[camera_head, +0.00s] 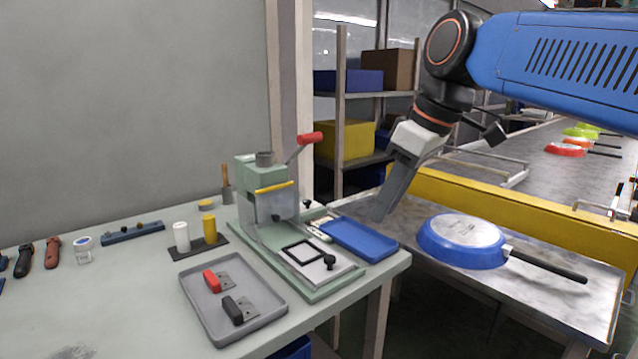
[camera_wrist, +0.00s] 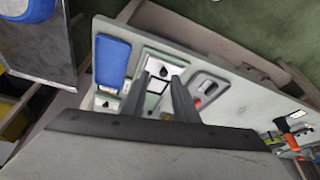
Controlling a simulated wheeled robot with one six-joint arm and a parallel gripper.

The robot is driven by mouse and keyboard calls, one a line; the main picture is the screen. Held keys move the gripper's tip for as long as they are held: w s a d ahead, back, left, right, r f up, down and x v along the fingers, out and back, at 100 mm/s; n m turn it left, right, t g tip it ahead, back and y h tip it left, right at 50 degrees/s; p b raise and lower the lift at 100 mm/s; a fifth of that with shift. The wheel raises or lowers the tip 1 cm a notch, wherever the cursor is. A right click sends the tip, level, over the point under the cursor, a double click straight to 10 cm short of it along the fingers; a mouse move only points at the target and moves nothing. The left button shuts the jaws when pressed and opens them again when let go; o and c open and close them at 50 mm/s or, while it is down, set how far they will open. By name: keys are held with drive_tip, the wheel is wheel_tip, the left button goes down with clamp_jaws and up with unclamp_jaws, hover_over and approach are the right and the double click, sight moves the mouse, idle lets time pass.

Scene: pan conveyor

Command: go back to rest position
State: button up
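My gripper (camera_head: 383,212) hangs from the blue arm at the right, pointing down and a little left, above the gap between the green-grey workbench and the metal side table. In the wrist view its two fingers (camera_wrist: 158,75) stand apart with nothing between them, so it is open and empty. The blue pan (camera_head: 462,241) lies upside down on the metal table (camera_head: 585,300), right of my gripper and apart from it, its black handle pointing right. A blue edge of it shows at the top left of the wrist view (camera_wrist: 28,8).
The workbench (camera_head: 120,290) holds a green press (camera_head: 262,185) with a red-tipped lever, a blue tray (camera_head: 358,238), a grey tray (camera_head: 205,320) with red and black handles, and small tools. A yellow-sided conveyor (camera_head: 540,215) carries several coloured pans behind. Shelves (camera_head: 375,95) stand behind my gripper.

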drive_tip(key=s+d+f+m+h, duration=0.1)
drive_tip(key=s+d+f+m, duration=0.2)
drive_tip(key=f, duration=0.5)
drive_tip(key=s+d+f+m+t+h, duration=0.1)
drive_tip(key=s+d+f+m, duration=0.2)
drive_tip(key=f, duration=0.6)
drive_tip(key=s+d+f+m+t+h, duration=0.1)
drive_tip(key=s+d+f+m, duration=0.2)
drive_tip(key=s+d+f, duration=0.3)
wheel_tip(320, 180, down, 3)
drive_tip(key=shift+d+f+m, duration=0.2)
drive_tip(key=shift+d+m, duration=0.1)
drive_tip(key=shift+d, duration=0.05)
drive_tip(key=shift+s, duration=0.1)
